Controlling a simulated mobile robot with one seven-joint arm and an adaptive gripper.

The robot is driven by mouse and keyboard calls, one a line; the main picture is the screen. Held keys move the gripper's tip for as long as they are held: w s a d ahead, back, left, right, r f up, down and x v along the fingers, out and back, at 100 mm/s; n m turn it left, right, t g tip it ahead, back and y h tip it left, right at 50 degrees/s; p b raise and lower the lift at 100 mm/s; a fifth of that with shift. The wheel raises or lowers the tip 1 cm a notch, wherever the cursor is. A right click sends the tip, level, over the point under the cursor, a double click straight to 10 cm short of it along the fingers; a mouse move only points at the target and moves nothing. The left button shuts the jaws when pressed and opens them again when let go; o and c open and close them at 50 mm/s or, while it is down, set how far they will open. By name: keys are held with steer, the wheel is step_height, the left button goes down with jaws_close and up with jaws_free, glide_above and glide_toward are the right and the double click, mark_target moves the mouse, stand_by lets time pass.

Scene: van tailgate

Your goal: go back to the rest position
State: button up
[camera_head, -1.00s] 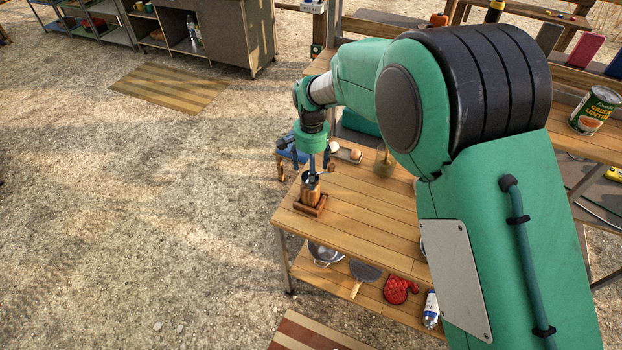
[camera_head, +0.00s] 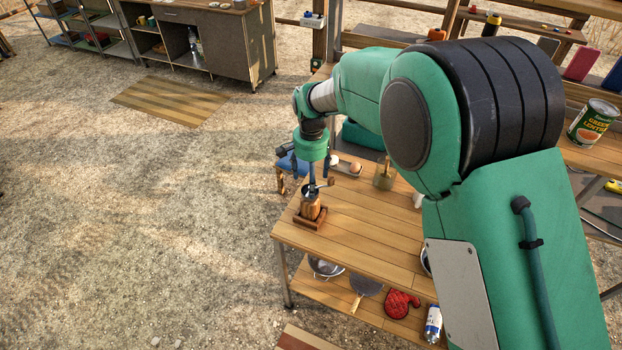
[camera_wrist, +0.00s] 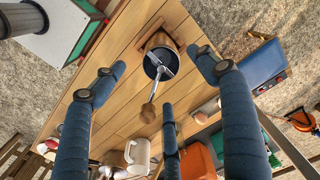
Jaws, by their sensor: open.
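A wooden hand mill (camera_head: 311,208) with a dark metal top and a crank stands upright on a small wooden base near the table's left corner. In the wrist view the mill (camera_wrist: 157,45) lies beyond the fingertips, and its crank points toward the bottom with a wooden knob (camera_wrist: 148,113). My gripper (camera_head: 318,186) points down just above the mill. In the wrist view my gripper (camera_wrist: 160,85) has its blue fingers spread apart, with nothing held between them. I cannot tell whether a finger touches the crank.
The wooden table (camera_head: 345,240) is bare in front of the mill. Behind it are eggs on a tray (camera_head: 345,166) and a glass jar (camera_head: 385,176). A white mug (camera_wrist: 138,155) stands near the fingers. A lower shelf holds a red mitt (camera_head: 402,303) and pans. Open ground lies left.

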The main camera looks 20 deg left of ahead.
steer(key=shift+r, duration=0.1)
stand_by(0.3)
steer(key=shift+w+d+r, duration=0.15)
steer(key=shift+d+r, duration=0.05)
steer(key=shift+r, duration=0.1)
steer(key=s+d+r+t+y, duration=0.1)
steer(key=s+d+r, duration=0.1)
steer(key=d+r, duration=1.05)
steer(key=s+d+r+t, duration=0.1)
steer(key=s+d+r, duration=0.1)
steer(key=d+r, duration=1.05)
steer(key=s+d+r+t, duration=0.2)
steer(key=s+d, duration=0.8)
steer(key=d, duration=0.5)
steer(key=s+d+t+h, duration=0.1)
steer(key=s+d, duration=0.8)
steer(key=s, duration=0.4)
steer(key=shift+s+d+f+t, duration=0.2)
steer(key=shift+s+f+t, duration=0.1)
steer(key=shift+f, duration=0.1)
